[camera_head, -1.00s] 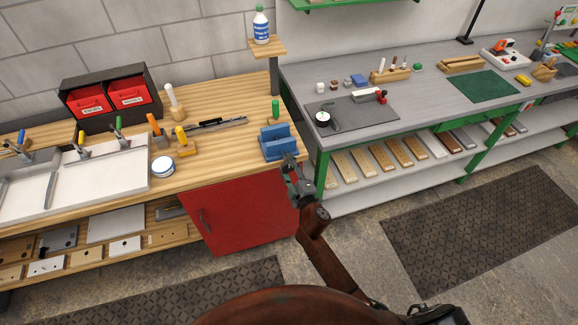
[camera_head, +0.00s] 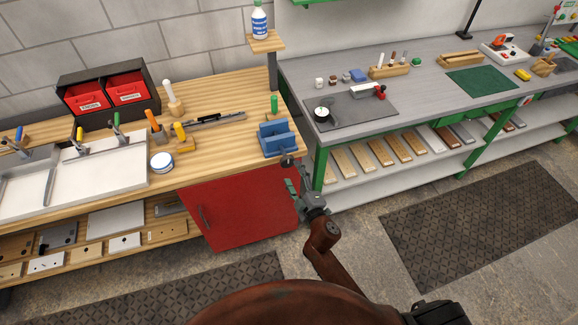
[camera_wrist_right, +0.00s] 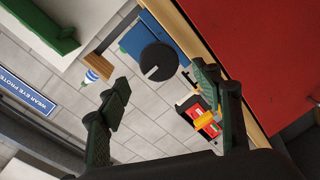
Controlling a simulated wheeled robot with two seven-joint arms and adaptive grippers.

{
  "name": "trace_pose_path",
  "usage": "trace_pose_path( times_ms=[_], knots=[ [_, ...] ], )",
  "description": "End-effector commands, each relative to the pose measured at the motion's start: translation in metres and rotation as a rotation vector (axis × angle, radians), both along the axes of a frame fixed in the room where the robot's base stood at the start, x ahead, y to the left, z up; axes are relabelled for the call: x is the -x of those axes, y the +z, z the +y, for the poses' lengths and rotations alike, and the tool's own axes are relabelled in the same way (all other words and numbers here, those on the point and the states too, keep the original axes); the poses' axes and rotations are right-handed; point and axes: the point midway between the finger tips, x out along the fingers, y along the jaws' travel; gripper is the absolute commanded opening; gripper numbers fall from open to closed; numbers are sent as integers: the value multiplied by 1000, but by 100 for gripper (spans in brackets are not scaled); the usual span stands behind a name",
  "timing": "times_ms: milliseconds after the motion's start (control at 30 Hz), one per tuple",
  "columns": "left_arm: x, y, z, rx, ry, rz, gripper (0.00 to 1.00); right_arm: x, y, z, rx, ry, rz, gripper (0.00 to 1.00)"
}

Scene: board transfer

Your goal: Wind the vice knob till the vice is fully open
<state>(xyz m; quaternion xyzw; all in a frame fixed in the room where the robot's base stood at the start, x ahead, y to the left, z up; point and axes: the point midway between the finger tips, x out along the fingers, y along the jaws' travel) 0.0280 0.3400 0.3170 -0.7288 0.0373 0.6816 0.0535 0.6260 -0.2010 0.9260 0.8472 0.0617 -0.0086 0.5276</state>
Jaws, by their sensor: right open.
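The blue vice (camera_head: 276,138) sits at the right front corner of the wooden bench. Its dark round knob (camera_head: 287,160) faces the front edge, just beyond my right gripper (camera_head: 298,179). In the right wrist view, the knob (camera_wrist_right: 158,62) shows a pale slot mark and stands in front of the blue vice (camera_wrist_right: 138,38). The open green fingers of my right gripper (camera_wrist_right: 163,92) are spread to either side below the knob, with nothing between them. They look apart from the knob. My left gripper is not in view.
A green-handled tool (camera_head: 274,105) stands behind the vice. The red cabinet door (camera_head: 240,208) is below the bench front, close to my right gripper. The grey bench (camera_head: 420,85) with a green frame is to the right.

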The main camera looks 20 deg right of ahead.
Motion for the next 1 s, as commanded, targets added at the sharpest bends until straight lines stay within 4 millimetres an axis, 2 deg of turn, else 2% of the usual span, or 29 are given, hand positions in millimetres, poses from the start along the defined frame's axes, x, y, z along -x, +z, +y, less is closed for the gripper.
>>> trace_pose_path(
  times_ms=[100, 300, 900, 1000],
  knots=[
    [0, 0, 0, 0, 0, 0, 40, 23, 1, -3, 0, 0, 1, 59],
    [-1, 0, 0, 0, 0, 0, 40, 43, 3, -4, 1, 0, 0, 59],
    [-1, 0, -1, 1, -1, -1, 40, 46, 3, -5, 1, 1, 1, 59],
    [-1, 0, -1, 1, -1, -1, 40, 46, -9, -6, -7, -3, 22, 59]
  ],
)
